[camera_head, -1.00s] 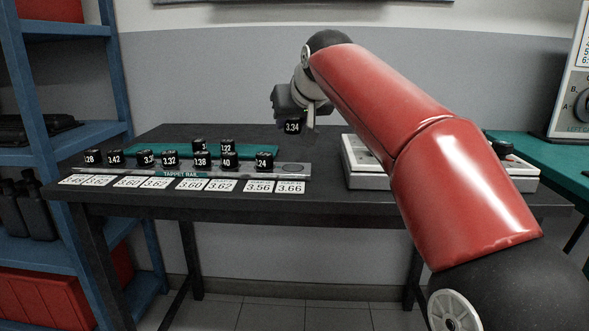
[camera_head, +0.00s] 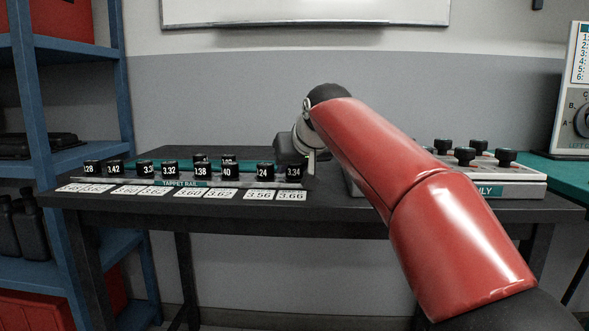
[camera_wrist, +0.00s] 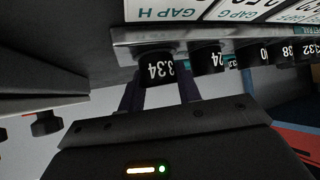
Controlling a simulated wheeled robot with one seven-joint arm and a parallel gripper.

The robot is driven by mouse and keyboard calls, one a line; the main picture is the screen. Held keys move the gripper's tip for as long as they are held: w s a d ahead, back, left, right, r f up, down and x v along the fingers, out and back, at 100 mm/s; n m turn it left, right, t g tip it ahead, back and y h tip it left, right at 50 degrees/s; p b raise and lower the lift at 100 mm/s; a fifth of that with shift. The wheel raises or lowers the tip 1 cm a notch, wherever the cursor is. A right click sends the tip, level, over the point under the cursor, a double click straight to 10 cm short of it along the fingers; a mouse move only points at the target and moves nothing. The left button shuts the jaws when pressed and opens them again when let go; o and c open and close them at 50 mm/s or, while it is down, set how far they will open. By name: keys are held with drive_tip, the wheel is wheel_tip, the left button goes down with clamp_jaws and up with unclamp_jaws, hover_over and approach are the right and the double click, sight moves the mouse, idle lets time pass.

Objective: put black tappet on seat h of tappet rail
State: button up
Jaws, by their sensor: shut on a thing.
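The black tappet marked 3.34 (camera_head: 294,171) is at the right end of the tappet rail (camera_head: 186,184), above the card reading 3.66. In the wrist view the same tappet (camera_wrist: 157,70) stands between my gripper's fingers, at the rail end beside the GAP H label (camera_wrist: 156,13). My gripper (camera_head: 306,158) is shut on it from behind. The tappet looks upright and at the rail's top; whether it fully rests on the seat cannot be told. The fingertips are partly hidden behind it.
Several other black tappets stand along the rail, the nearest marked 24 (camera_head: 265,171). Two more tappets stand on a green mat (camera_head: 238,166) behind. A light grey box with black knobs (camera_head: 485,190) sits to the right. White number cards (camera_head: 221,195) line the front edge.

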drive_tip(key=shift+f, duration=0.1)
drive_tip(key=o, duration=0.8)
drive_tip(key=shift+s+r, duration=0.1)
drive_tip(key=shift+r, duration=0.15)
drive_tip(key=p+v, duration=0.1)
drive_tip(key=v, duration=1)
drive_tip(key=shift+s+d+r, duration=0.1)
drive_tip(key=shift+s+r, duration=0.05)
drive_tip(key=shift+s, duration=0.2)
